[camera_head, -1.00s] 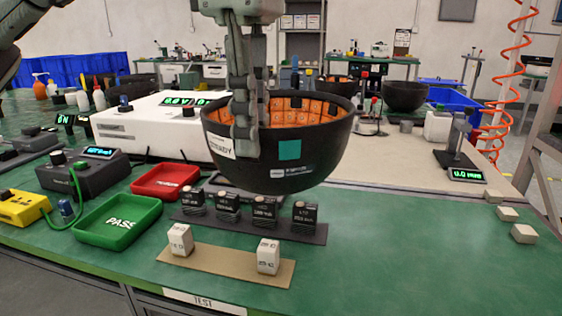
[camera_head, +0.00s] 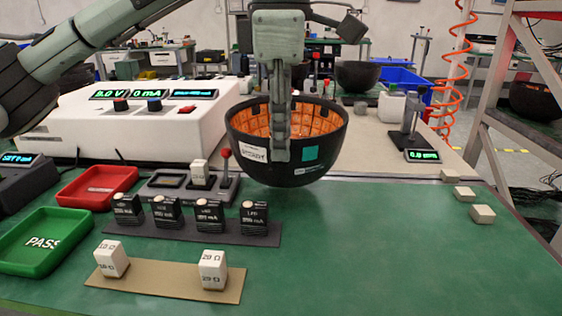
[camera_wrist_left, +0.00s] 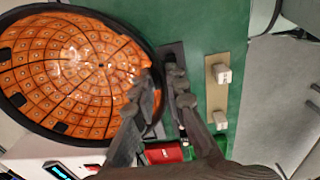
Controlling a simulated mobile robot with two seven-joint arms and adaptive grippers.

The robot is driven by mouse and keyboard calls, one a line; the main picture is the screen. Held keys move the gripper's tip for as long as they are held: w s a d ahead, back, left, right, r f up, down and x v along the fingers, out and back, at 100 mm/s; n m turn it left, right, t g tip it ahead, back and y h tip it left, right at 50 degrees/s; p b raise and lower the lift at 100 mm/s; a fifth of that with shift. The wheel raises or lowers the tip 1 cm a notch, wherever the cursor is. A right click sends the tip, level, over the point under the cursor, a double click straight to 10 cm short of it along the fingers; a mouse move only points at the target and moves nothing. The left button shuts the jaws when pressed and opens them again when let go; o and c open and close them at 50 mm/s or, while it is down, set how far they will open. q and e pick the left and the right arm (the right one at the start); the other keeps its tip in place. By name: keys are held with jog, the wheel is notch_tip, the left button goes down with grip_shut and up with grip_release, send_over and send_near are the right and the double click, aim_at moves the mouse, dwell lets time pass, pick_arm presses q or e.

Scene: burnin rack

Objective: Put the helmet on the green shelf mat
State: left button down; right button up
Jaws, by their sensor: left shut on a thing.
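The helmet (camera_head: 310,168) is a black bowl-like shell with an orange gridded inside, open side up. It hangs above the green bench, right of the white power supply. My left gripper (camera_head: 281,150) points down and is shut on its near rim, one finger in front of the wall. In the left wrist view the helmet's orange inside (camera_wrist_left: 75,65) fills the left, with the gripper fingers (camera_wrist_left: 160,88) at its rim. I cannot make out a green shelf mat. My right gripper is not in view.
A metal rack (camera_head: 488,95) stands at the right, with another dark bowl (camera_head: 538,100) on it. The white power supply (camera_head: 130,125), red tray (camera_head: 98,187), green PASS tray (camera_head: 45,262) and labelled blocks crowd the left. The bench's front right is clear.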

aim_at(281, 163)
pick_arm(q)
jog(key=shift+f, duration=2)
jog(key=c, duration=1.6)
grip_release()
jog(key=shift+o, duration=0.2)
